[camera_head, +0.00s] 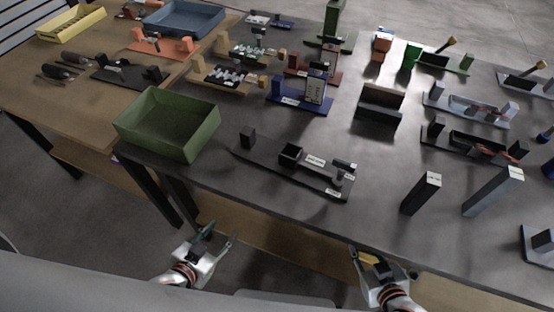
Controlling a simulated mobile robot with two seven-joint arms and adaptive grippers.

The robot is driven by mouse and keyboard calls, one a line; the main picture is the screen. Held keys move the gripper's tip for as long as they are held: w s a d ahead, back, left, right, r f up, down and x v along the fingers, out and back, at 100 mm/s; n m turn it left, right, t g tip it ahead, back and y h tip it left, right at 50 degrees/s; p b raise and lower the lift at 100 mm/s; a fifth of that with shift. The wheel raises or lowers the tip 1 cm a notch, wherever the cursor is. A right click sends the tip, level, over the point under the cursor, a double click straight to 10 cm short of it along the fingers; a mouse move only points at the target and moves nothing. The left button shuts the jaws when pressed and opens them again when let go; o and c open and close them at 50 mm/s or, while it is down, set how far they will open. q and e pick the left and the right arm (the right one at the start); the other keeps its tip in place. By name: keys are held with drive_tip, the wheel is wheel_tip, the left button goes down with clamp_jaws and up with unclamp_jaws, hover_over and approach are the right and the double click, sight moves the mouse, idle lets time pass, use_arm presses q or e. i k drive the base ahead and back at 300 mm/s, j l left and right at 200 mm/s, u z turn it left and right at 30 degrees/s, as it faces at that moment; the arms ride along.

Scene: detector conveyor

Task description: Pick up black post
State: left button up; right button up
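The black post (421,193) stands upright near the front edge of the dark table, right of centre. Its light top face carries small markings. A grey post (492,192) stands just to its right, apart from it. My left gripper (217,234) is open and empty in front of the table, below its front edge in the picture and well left of the black post.
A black fixture board (250,159) with a socket and small blocks lies left of the post. A green bin (168,124) stands at the table's left corner. Several fixtures line the back and right. Bare table lies between the board and the black post.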

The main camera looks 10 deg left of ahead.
sight(431, 182)
drive_tip(key=z, duration=1)
drive_tip(key=k+l, duration=0.15)
drive_tip(key=l, duration=0.25)
drive_tip(key=k+l, duration=0.1)
drive_tip(key=l, duration=0.3)
